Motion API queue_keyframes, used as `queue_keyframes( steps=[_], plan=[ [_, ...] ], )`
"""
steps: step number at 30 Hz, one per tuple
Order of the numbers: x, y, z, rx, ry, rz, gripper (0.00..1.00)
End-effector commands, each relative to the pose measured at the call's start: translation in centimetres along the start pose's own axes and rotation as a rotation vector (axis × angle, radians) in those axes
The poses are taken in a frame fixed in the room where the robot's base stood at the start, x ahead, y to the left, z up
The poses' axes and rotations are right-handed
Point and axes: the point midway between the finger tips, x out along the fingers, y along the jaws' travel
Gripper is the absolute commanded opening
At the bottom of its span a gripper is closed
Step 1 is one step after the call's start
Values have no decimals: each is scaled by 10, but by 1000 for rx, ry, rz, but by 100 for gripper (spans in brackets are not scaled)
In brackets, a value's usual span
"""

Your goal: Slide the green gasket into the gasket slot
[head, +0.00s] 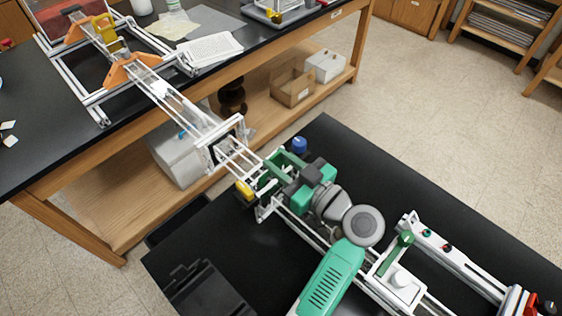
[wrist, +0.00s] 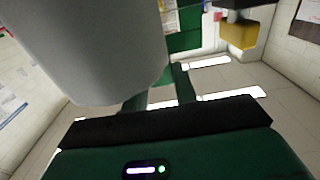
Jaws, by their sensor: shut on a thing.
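My gripper (head: 276,172) is at the rail assembly at the edge of the black table and appears shut on the green gasket (head: 284,158). The gasket is a flat green piece, partly hidden by the gripper body. In the wrist view, a green part (wrist: 184,42) shows beyond the gripper's dark edge. A white upright frame (head: 222,146) stands on the rails just to the upper left of the gripper. I cannot make out the gasket slot for certain, nor whether the gasket touches it.
A yellow block (head: 244,190) and a blue knob (head: 299,145) sit close to the gripper. White rails (head: 168,96) run up to the far bench. A white panel with knobs (head: 445,250) and a dark bin (head: 207,290) are on the black table (head: 340,140).

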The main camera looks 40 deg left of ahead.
Motion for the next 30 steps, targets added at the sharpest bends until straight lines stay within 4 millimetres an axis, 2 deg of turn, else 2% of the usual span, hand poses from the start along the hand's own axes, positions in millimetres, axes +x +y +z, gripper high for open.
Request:
queue_keyframes(
  steps=[11, 12, 15, 30],
  plan=[
    [0, -1, 18, 14, -4, 0, 0],
    [0, -1, 17, 14, -4, 1, 36],
    [0, -1, 18, 15, -5, 1, 53],
    [-7, 0, 19, 13, -5, 0, 53]
  ],
)
